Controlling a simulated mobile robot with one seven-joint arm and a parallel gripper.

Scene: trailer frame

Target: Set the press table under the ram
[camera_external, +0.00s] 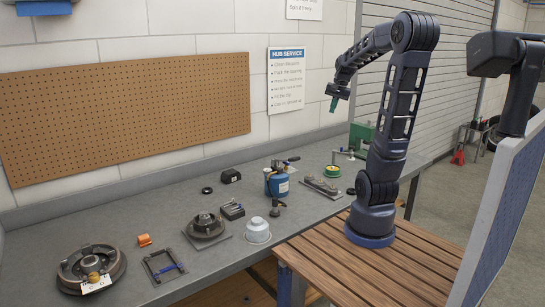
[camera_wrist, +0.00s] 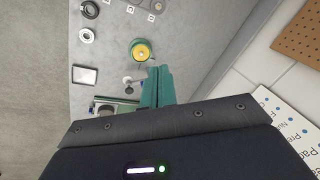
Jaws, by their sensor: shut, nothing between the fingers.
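A green press-like body (camera_external: 361,137) stands at the far right end of the grey workbench, partly hidden behind my arm. A grey rod with a knob (camera_external: 346,152) sits beside it. I cannot clearly tell which part is the ram or the press table. In the wrist view the green-framed piece (camera_wrist: 115,107) is partly covered by my wrist housing. My gripper (camera_external: 333,104) is raised above the bench, pointing down, with green fingers shut and empty. The fingers also show in the wrist view (camera_wrist: 158,86), apart from everything on the bench.
A round yellow and green item (camera_external: 332,171) lies near the press. A pegboard (camera_external: 130,110) hangs on the wall.

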